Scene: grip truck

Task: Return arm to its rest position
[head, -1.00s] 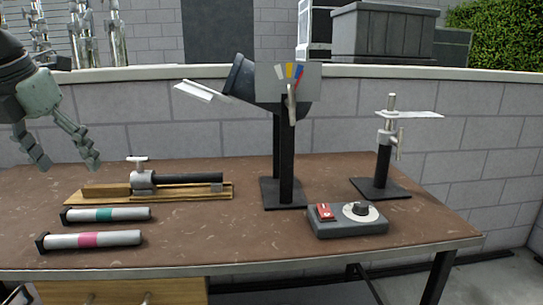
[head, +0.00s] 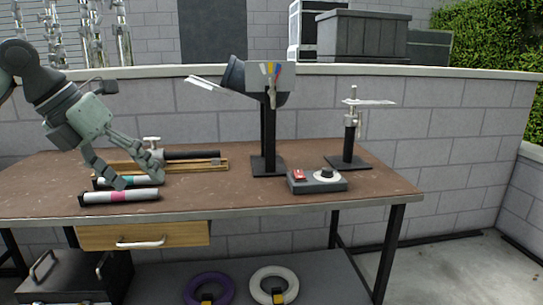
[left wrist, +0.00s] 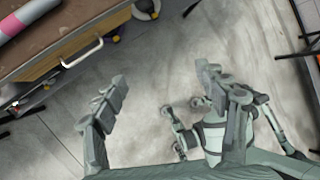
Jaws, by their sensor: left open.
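My left gripper (head: 138,182) comes in from the left in the head view, its fingers spread and pointing down. It overlaps the left part of the workbench (head: 230,195) in the picture. In the left wrist view the two open fingers (left wrist: 165,95) have nothing between them but grey floor and part of my own body. The bench's front edge and drawer lie at the upper left there, so the gripper hangs over the floor in front of the bench.
A pink-banded tube (head: 112,197) and a teal-banded tube (head: 142,181) lie on the bench near a wooden-based device (head: 215,164). A lamp-like stand (head: 269,135), a control box (head: 317,182) and a clamp stand (head: 350,140) stand farther right. Floor at right is clear.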

